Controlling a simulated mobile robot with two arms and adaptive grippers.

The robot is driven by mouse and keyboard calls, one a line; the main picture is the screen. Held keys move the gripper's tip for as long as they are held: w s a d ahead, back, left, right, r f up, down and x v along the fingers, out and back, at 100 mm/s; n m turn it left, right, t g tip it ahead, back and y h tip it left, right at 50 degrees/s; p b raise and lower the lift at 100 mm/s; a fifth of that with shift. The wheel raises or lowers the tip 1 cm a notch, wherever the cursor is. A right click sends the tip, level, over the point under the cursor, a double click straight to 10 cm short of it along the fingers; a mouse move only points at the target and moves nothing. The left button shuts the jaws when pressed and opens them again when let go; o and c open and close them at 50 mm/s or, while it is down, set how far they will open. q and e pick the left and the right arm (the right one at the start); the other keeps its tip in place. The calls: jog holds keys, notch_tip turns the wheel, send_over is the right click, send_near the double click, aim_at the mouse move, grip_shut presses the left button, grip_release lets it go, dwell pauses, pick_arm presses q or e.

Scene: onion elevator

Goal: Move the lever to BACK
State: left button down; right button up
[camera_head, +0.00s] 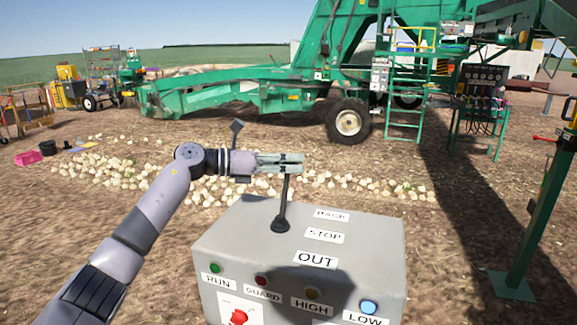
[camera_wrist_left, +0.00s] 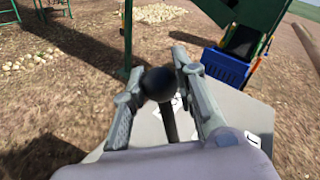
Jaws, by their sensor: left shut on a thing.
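The lever (camera_head: 283,205) is a black stick rising from a dark round boot on top of the grey control box (camera_head: 225,240). It stands near upright, leaning slightly right at its top. Labels BACK (camera_head: 332,215), STOP (camera_head: 325,236) and OUT (camera_head: 317,259) run along the box top to the right of it. My left gripper (camera_head: 288,162) reaches in from the left and is shut around the lever's top. In the left wrist view, the lever's black ball knob (camera_wrist_left: 159,84) sits between the two fingers (camera_wrist_left: 160,90). My right gripper is not in view.
The box front has RUN, GUARD, HIGH and LOW lights and a red switch (camera_head: 238,317). Several pale onions (camera_head: 130,165) lie on the ground behind. A green post (camera_head: 535,215) stands at the right, and the green elevator (camera_head: 230,90) is farther back.

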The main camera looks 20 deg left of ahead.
pick_arm(q)
jog(key=c, duration=1.3)
grip_release()
jog(key=shift+w+a+f, duration=0.1)
jog(key=shift+f, duration=0.05)
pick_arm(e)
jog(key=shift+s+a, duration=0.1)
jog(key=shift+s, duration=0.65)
pick_arm(q)
jog(key=shift+a, duration=0.1)
jog(key=v, duration=1.1)
jog(key=shift+s+a, duration=0.3)
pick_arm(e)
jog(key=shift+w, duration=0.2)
